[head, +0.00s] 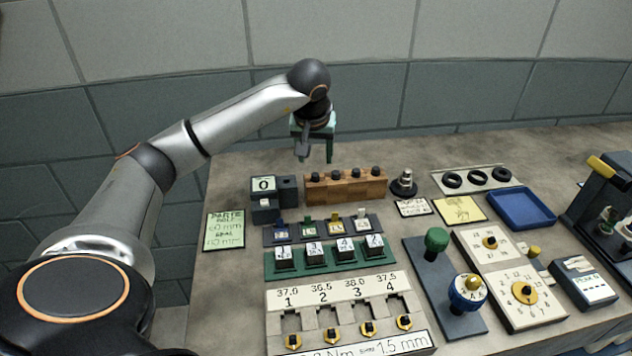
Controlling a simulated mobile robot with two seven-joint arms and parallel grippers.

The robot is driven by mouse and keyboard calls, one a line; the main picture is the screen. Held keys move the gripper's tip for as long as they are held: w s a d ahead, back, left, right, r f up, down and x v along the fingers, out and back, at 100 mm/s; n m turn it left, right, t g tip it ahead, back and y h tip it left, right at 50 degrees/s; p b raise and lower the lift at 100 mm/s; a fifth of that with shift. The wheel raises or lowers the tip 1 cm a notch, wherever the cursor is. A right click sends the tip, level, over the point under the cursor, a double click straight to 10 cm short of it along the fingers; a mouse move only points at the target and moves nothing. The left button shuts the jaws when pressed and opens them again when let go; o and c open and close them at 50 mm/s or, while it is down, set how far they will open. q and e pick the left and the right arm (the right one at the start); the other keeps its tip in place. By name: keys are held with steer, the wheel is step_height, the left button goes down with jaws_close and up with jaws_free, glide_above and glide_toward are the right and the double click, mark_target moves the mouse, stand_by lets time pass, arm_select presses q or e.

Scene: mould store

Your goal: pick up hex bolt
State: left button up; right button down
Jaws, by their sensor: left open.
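My left gripper (315,150) has teal fingers pointing down. It is open with nothing seen between its fingers, and it shows above the back of the bench, behind a wooden block (346,190). Several dark bolt-like heads (355,172) stand in a row on the block's top. They may be the hex bolts, but they are too small to tell for sure. A silver and dark round-based piece (404,184) stands just right of the block. My right gripper is not in view.
Around the block are a small display box (264,184), a green rack (330,265) of labelled cubes, a white numbered panel (340,297), a tray with black rings (475,178), a blue tray (520,207) and a knob panel (445,290). A tiled wall rises behind.

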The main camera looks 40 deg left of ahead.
mark_target(315, 174)
arm_select(q)
steer(key=shift+s+p+x, duration=0.15)
steer(key=shift+x, duration=1.35)
steer(key=shift+s+p+x, duration=0.15)
steer(key=shift+s+x, duration=0.05)
steer(key=shift+x, duration=1.35)
steer(key=shift+d+f, duration=0.1)
steer(key=shift+d, duration=0.05)
steer(key=shift+c, duration=0.3)
jaws_close()
